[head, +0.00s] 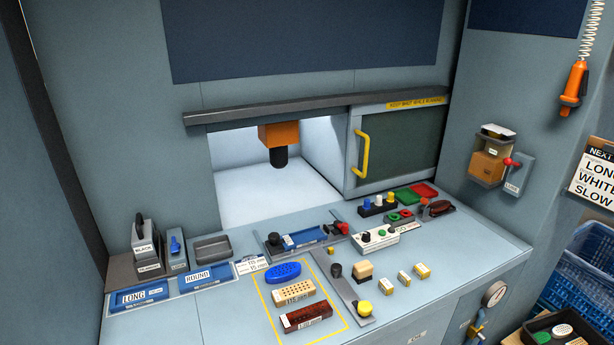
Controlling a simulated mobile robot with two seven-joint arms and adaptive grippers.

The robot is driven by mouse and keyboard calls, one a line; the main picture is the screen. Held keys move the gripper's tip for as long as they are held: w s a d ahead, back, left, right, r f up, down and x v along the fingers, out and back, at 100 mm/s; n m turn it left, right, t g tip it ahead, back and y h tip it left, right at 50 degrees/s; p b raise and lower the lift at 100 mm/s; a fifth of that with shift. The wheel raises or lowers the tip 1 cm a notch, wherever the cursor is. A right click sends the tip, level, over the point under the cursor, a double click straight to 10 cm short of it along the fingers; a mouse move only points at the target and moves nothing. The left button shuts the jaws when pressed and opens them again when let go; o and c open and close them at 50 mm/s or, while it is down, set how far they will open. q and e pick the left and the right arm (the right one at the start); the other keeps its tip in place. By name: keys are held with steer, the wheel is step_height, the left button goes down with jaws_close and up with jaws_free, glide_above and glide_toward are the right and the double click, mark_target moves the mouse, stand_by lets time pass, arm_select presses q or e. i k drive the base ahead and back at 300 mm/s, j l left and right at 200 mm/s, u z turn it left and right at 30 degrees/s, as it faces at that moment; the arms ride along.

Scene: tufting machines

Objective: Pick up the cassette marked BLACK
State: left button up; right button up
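The cassette marked BLACK (143,243) stands upright at the far left of the bench, in a dark grey holder (122,273) against the back wall. It is grey with a black upper part and a white label. A second white label below it is too small to read surely. Neither of my grippers shows in the head view, so nothing is seen touching the cassette.
A blue-knobbed unit (175,246) stands close right of the cassette. Blue LONG (140,296) and ROUND (199,278) pieces lie in front. An empty grey tray (212,248) is further right. Brush-like blocks (294,292) lie inside a yellow outline. The sliding window (398,140) is open on its left.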

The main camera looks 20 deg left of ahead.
mark_target(144, 244)
steer(key=u, duration=1.5)
steer(key=l+z, duration=0.1)
steer(key=z, duration=0.3)
